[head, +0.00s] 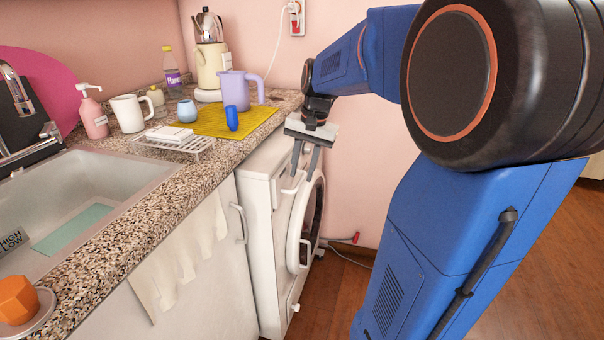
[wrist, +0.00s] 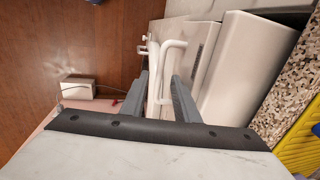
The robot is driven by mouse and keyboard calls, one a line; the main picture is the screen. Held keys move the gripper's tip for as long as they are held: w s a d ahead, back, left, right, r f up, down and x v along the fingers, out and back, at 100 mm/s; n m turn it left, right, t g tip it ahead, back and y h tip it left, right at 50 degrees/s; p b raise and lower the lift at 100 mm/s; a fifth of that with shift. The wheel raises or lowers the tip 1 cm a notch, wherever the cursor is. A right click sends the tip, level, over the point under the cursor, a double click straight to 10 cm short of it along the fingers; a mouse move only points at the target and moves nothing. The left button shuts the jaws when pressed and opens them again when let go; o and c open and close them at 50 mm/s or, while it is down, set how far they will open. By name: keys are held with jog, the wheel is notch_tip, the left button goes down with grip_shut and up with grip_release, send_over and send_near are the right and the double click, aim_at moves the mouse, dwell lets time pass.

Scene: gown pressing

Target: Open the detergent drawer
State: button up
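The white washing machine (head: 262,230) stands under the counter's end, its round door (head: 305,225) facing right. The detergent drawer is at the top of its front, and its white handle (head: 289,187) shows beside my fingertips. My gripper (head: 303,174) points down at the machine's upper front edge. In the wrist view my gripper (wrist: 160,85) has its two grey fingers apart, with white bars between them, including the looped handle (wrist: 172,44). I see a gap around the bars, and cannot tell whether a finger touches. The drawer looks shut; my gripper partly hides it.
The granite counter (head: 222,163) ends just left of my gripper.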

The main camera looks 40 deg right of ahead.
jog(key=shift+f, duration=0.75)
jog(key=shift+c, duration=0.7)
grip_shut()
jog(key=s+d, duration=1)
jog(key=s, duration=0.3)
jog(key=shift+o, duration=0.7)
grip_release()
